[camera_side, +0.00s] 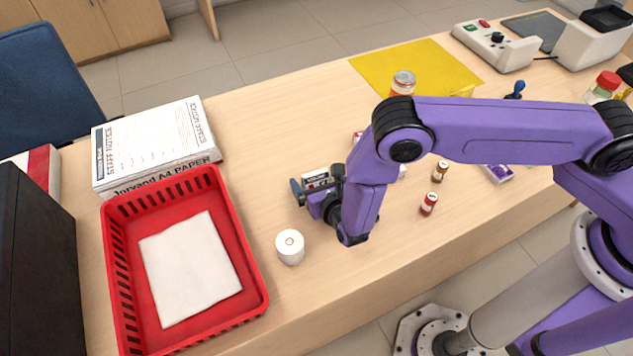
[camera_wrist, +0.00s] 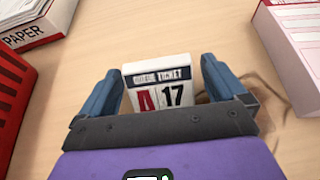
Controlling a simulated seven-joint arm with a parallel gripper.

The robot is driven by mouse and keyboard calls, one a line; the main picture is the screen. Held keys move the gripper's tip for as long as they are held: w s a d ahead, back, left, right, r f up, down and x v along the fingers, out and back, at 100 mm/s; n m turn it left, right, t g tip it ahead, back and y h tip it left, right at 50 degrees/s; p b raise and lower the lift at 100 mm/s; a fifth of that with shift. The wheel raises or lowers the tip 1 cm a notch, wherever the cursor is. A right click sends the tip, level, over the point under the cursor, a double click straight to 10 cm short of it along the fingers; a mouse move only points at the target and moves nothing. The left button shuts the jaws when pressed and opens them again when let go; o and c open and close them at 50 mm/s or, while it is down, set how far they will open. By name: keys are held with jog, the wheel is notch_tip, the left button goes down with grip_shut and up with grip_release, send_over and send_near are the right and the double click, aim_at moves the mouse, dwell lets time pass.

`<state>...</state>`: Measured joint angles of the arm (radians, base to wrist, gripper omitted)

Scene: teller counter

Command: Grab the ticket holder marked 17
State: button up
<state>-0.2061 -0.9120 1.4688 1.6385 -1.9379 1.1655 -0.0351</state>
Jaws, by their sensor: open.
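The ticket holder marked 17 (camera_wrist: 160,86) is a small white block with a dark header band, a red mark and a black 17. It stands between the two blue fingers of my gripper (camera_wrist: 160,85) in the wrist view, with a visible gap on its right side and a narrower one on its left. My gripper is open around it. In the side view, the ticket holder (camera_side: 315,180) shows partly between the fingers of my gripper (camera_side: 317,189), low over the counter. Its lower part is hidden by my gripper in the wrist view.
A red tray (camera_side: 256,275) with a white cloth or paper lies to the left, and a white roll (camera_side: 290,247) stands close to my gripper. A stack of A4 paper (camera_side: 157,145) is behind the tray.

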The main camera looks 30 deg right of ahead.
jog(key=c, duration=1.1)
jog(key=shift+o, duration=0.2)
